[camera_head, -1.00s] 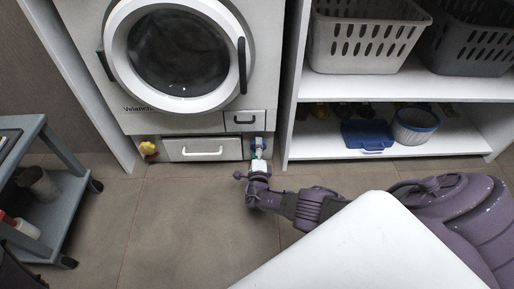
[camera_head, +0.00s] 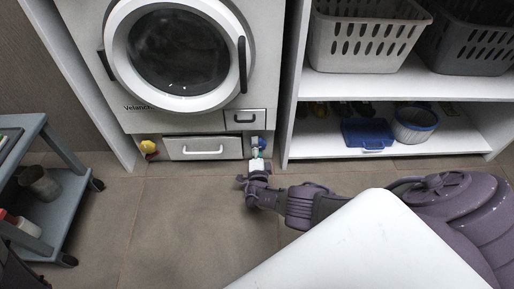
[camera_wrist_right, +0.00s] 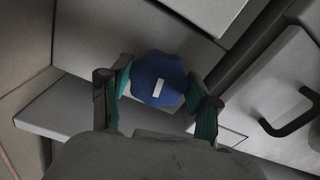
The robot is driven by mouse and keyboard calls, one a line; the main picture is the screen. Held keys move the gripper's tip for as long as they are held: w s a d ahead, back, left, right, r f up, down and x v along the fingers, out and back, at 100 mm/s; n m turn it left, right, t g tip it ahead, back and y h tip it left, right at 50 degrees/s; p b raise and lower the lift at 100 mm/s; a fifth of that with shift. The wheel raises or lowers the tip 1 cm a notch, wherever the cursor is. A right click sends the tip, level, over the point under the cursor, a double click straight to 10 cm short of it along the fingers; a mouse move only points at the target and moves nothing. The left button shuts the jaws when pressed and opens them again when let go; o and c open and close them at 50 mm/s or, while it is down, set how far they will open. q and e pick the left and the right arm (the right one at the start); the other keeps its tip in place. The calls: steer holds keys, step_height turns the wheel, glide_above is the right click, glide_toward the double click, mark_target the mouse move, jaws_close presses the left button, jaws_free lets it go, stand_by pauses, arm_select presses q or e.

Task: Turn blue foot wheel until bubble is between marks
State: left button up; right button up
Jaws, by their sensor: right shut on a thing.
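The blue foot wheel (camera_head: 258,142) is at the lower right corner of the white washing machine (camera_head: 120,60), near the floor. In the right wrist view the wheel (camera_wrist_right: 150,72) is a blue lobed knob with a white bar mark on its face. My right gripper (camera_head: 257,152) reaches it from the front. Its teal-padded fingers (camera_wrist_right: 162,80) stand on either side of the wheel and are shut on it. A yellow foot wheel (camera_head: 149,147) is at the machine's lower left corner. I cannot make out the bubble or its marks. My left gripper is not in view.
A drawer with a white handle (camera_head: 203,152) lies between the two wheels. A white shelf (camera_head: 460,134) with baskets, a blue case (camera_head: 366,134) and a bucket (camera_head: 414,126) stands at the right. A grey cart (camera_head: 66,190) stands at the left. The tiled floor between is clear.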

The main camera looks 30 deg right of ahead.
steer(key=o, duration=1.1)
steer(key=shift+o, duration=0.2)
steer(key=shift+s+a, duration=0.1)
steer(key=v, duration=1.2)
